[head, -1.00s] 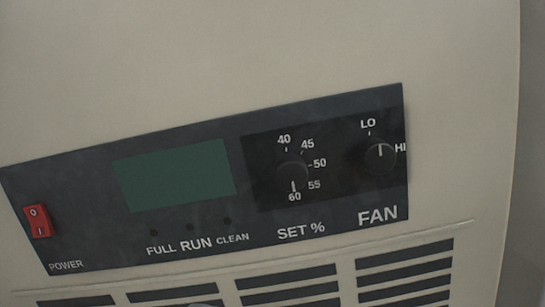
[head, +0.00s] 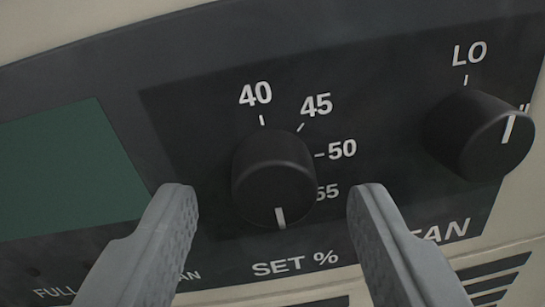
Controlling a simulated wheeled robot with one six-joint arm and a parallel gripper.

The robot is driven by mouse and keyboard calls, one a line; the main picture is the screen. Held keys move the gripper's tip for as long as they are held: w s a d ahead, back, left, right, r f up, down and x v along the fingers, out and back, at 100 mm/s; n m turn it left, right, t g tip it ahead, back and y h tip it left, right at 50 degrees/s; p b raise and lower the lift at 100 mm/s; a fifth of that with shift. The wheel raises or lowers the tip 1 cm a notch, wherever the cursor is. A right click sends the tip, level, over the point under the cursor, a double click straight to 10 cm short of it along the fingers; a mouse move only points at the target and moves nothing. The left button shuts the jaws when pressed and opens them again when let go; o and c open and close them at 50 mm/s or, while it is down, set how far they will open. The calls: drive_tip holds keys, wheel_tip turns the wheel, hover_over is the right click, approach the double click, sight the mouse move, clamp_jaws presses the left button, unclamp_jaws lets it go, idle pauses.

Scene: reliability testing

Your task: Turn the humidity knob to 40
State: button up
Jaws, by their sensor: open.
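The humidity knob (head: 273,178) is a round black knob above the "SET %" label, with 40, 45, 50 and 55 printed around it. Its white pointer line faces down, at the position marked 60 in the earlier view; the 60 is now hidden. My gripper (head: 272,200) is open, with one grey finger to the left of the knob and one to the right. Gaps show between both fingers and the knob. The 40 mark (head: 256,94) is above the knob, slightly left.
The fan knob (head: 480,136) stands out from the panel to the right, near my right finger, with its pointer toward HI. A dark green display (head: 65,165) is on the left. Vent slots (head: 490,285) lie at the lower right. The panel above the knob is clear.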

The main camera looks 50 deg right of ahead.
drive_tip(key=shift+w+d, duration=0.25)
drive_tip(key=shift+d, duration=0.2)
drive_tip(key=c, duration=1)
drive_tip(key=shift+o, duration=0.2)
